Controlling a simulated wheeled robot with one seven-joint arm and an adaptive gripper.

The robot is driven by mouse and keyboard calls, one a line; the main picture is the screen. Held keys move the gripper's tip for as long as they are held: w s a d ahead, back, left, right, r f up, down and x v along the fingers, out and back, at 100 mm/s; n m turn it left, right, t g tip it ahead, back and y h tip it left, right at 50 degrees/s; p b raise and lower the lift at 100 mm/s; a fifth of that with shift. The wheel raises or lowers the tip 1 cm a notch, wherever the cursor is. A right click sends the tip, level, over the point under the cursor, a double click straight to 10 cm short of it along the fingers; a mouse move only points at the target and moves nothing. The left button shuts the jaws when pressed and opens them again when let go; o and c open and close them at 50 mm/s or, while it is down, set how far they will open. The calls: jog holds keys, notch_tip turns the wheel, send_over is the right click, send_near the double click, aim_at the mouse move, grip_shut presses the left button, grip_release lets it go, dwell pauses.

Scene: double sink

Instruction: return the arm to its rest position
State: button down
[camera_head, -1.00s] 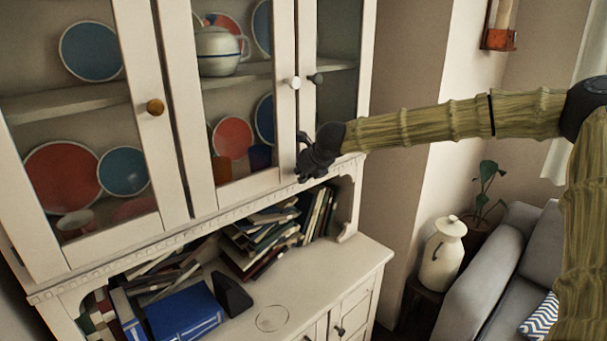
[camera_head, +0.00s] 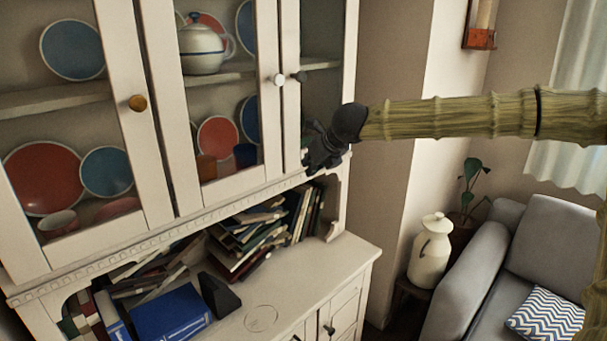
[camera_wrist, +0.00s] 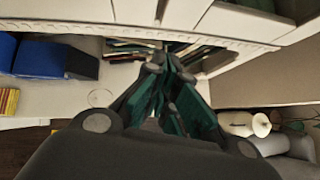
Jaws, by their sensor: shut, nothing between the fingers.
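My gripper (camera_head: 318,158) is at the end of my arm, which reaches in from the right in the head view. It is in front of the right end of the white cabinet (camera_head: 172,165), near the lower edge of the glass doors. In the wrist view my gripper (camera_wrist: 165,65) points toward the cabinet, with its fingers together and nothing between them. I cannot tell from the head view how close it is to the cabinet frame.
Books (camera_head: 250,235) lean in the open shelf below. A cream jug (camera_head: 431,250), a plant (camera_head: 470,185) and a grey sofa (camera_head: 550,235) are to the right. Plates and a teapot (camera_head: 203,50) are behind glass.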

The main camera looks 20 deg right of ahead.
jog(key=s+a+f+n+g+h+b, duration=0.1)
jog(key=s+a+f+n, duration=0.35)
jog(key=f, duration=0.95)
jog(key=s+a+f+n+g+h+b, duration=0.15)
jog(key=s+f+n, duration=0.45)
jog(key=f, duration=0.8)
jog(key=s+a+f+n+g+b, duration=0.1)
jog(key=s+a+f+n, duration=0.45)
jog(key=f, duration=0.75)
jog(key=s+a+f+n+g+b, duration=0.1)
jog(key=s+f+n, duration=0.5)
jog(key=s, duration=0.4)
jog(key=s+f+n+g+y, duration=0.1)
jog(key=s+f+n+g, duration=0.1)
jog(key=s+f+n, duration=0.4)
jog(key=s+a+f+n+g+b, duration=0.1)
jog(key=s+f+n, duration=0.5)
jog(key=s, duration=1)
notch_tip(320, 180, down, 3)
jog(key=shift+s+a+r+g+b, duration=0.1)
jog(key=shift+s+a+g+b, duration=0.2)
jog(key=shift+g, duration=0.45)
